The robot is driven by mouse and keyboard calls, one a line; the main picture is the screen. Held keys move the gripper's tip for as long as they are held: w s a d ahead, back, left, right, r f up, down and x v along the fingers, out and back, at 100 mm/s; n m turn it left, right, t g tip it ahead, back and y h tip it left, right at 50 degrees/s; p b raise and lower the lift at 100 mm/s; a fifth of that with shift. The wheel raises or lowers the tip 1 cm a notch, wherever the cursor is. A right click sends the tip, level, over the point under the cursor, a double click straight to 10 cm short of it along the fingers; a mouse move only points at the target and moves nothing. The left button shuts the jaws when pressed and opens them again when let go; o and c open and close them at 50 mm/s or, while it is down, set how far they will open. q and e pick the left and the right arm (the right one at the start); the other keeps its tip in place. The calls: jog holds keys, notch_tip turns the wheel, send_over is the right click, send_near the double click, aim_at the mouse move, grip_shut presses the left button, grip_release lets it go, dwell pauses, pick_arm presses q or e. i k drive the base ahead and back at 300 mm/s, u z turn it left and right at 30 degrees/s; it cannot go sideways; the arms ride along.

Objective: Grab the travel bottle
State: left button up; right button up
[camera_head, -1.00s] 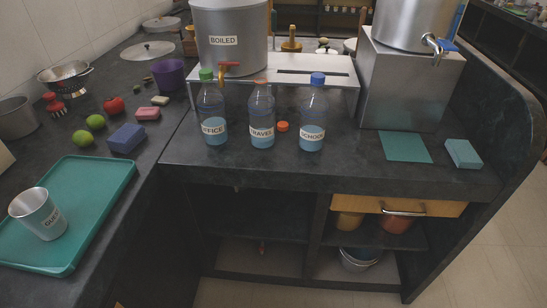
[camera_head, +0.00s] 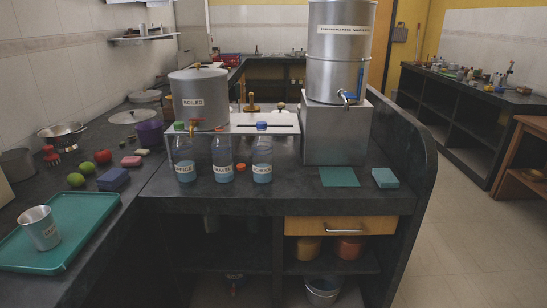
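The travel bottle (camera_head: 222,160) is a clear bottle part filled with blue liquid, with a white label reading TRAVEL. It stands upright on the dark counter, between the OFFICE bottle (camera_head: 185,157) with a green cap and the SCHOOL bottle (camera_head: 262,159) with a blue cap. I cannot make out a cap on the travel bottle. An orange cap (camera_head: 240,167) lies on the counter just right of it. Neither of my grippers is in view.
The steel BOILED canister (camera_head: 201,98) stands behind the bottles by a white stand (camera_head: 285,129). A larger canister (camera_head: 338,45) with a tap sits on a grey block (camera_head: 334,135) at right. A green tray (camera_head: 20,248) holds a steel cup (camera_head: 40,228). The counter front is clear.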

aim_at(221, 146)
jog(key=z, duration=0.15)
jog(key=i, duration=1)
jog(key=u, duration=1.9)
